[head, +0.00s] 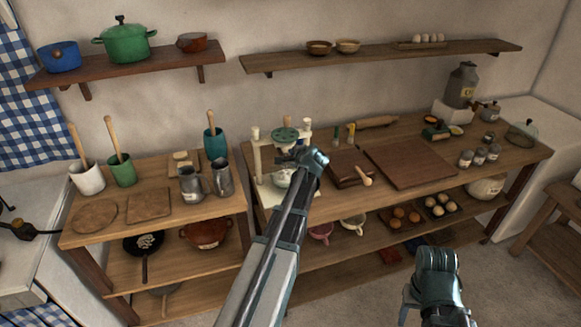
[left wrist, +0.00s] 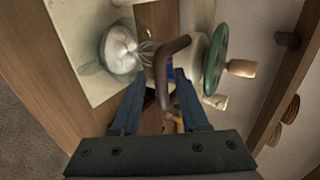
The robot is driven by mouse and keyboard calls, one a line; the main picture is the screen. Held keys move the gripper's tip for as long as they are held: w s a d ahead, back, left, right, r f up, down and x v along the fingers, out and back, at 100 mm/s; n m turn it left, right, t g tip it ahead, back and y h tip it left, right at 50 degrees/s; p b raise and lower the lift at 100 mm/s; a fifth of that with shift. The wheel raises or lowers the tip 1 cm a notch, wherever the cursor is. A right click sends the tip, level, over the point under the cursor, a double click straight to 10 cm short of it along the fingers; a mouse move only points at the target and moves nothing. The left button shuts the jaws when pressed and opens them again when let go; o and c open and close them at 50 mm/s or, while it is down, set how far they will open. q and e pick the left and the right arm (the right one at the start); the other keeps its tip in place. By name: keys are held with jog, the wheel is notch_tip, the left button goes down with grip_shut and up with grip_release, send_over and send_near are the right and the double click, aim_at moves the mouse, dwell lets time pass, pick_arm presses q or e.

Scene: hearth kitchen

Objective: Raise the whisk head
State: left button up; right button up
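The whisk stand (head: 262,160) is a cream frame with a green wheel (head: 285,134) on top, on the left part of the long worktop. In the left wrist view the wheel (left wrist: 216,58) is at upper right. The wire whisk (left wrist: 146,52) reaches to a glass bowl of white stuff (left wrist: 122,50). A bent brown handle (left wrist: 163,72) comes from the stand and runs between my left fingers. My left gripper (left wrist: 160,92) looks open, with gaps beside the handle. In the head view my left gripper (head: 300,160) covers part of the stand. My right gripper (head: 437,262) is low at right, away from the worktop.
Right of the stand are a dark wooden box (head: 350,166) and a large board (head: 410,163). Metal jugs (head: 222,178) stand to its left on a separate table. A wall shelf (head: 385,54) runs above. The floor in front is clear.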

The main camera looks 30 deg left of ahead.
pick_arm(q)
jog(key=shift+o, duration=0.5)
jog(key=shift+s+d+r, duration=0.15)
jog(key=shift+s+r, duration=0.05)
jog(key=shift+r, duration=0.05)
jog(key=p+v, duration=0.4)
jog(key=v, duration=0.2)
jog(key=shift+d, duration=0.15)
